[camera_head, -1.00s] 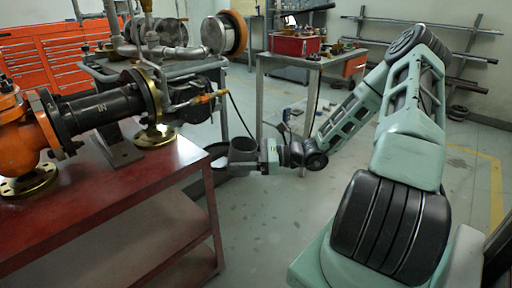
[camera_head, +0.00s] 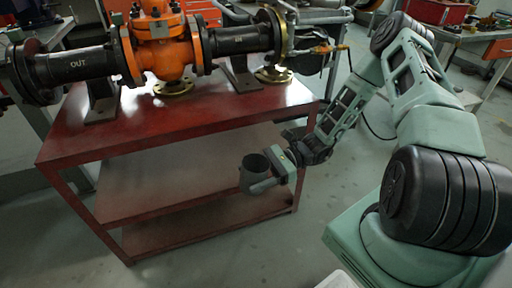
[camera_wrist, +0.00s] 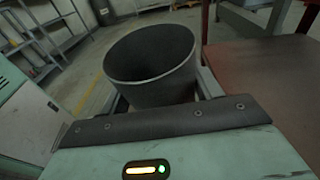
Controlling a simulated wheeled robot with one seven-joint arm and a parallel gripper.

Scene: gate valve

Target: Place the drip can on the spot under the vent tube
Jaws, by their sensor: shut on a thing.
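The drip can, a dark grey open-topped cylinder (camera_head: 255,173), is held by my gripper (camera_head: 264,182) in front of the red bench. In the wrist view the can (camera_wrist: 152,65) stands upright between the fingers, and its inside looks empty. My gripper (camera_wrist: 160,98) is shut on it. The can hangs in the air beside the bench's lower shelf, below the level of the bench top. The vent tube and the spot under it cannot be clearly made out in these frames.
The red bench (camera_head: 190,112) carries an orange valve (camera_head: 160,45) with black pipes marked OUT and IN. The lower shelf (camera_head: 150,185) looks bare. Open floor (camera_head: 225,255) lies in front.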

